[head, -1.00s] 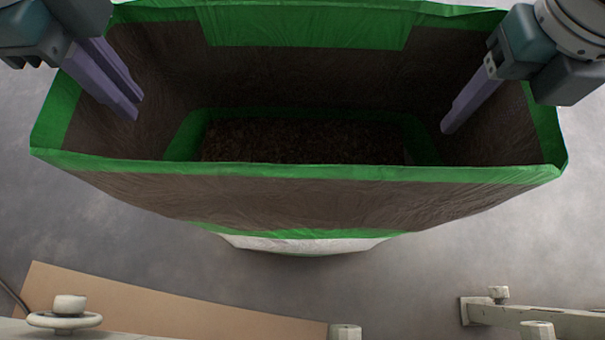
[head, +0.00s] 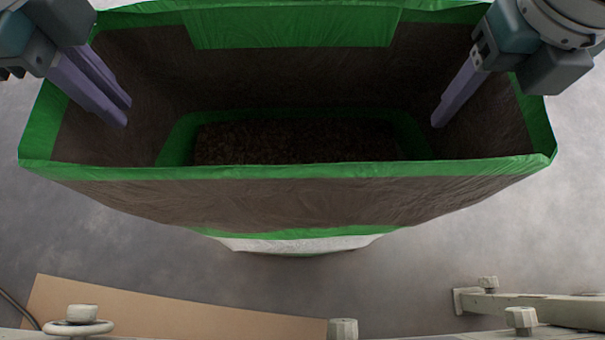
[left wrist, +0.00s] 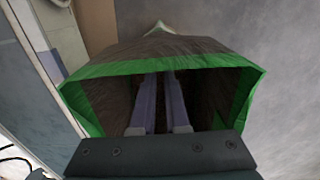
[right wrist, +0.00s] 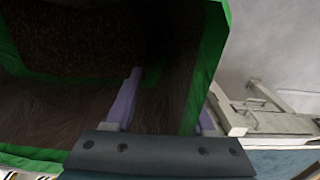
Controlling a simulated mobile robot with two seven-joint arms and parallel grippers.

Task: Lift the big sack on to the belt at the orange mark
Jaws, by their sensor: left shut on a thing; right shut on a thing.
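The big sack (head: 300,198) is brown with green trim, its mouth open upward and dark pellets (head: 290,142) inside. It also fills much of the left wrist view (left wrist: 175,45) and right wrist view (right wrist: 175,75). My left gripper (head: 123,112) is shut on the sack at its left end; both fingers show inside the mouth, and the cloth between them is hard to make out. My right gripper (head: 437,122) is shut on the right wall, one finger inside and one outside in the right wrist view (right wrist: 168,90). The belt's orange mark is not seen.
A tan board (head: 170,310) lies low at the left, beside a pale round knob (head: 78,322). A cream frame bar with bolts (head: 540,306) stands at the lower right.

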